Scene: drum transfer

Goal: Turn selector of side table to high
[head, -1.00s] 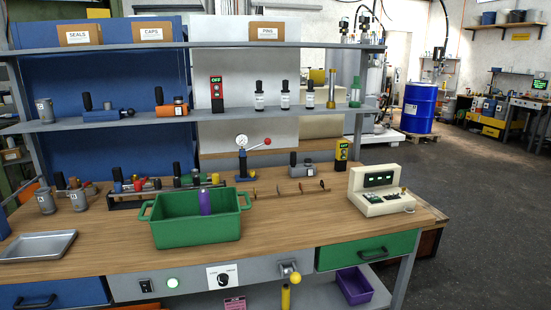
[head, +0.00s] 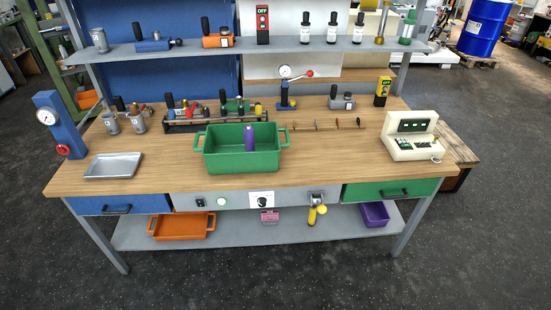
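The selector is a black knob (head: 263,202) on a white label plate in the grey front panel of the wooden side table (head: 330,165). Its pointer direction and the label text are too small to read. To its left on the same panel are a black rocker switch (head: 200,203) and a pale round lit button (head: 222,202). To its right is a metal fitting with a yellow handle (head: 317,210). Neither of my grippers is in view.
A green bin (head: 222,160) with a purple bottle stands above the panel. A grey tray (head: 113,166) lies left, a cream console (head: 411,140) right. Blue (head: 90,206) and green (head: 365,192) drawers flank the panel. An orange bin (head: 181,228) sits below. The floor in front is clear.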

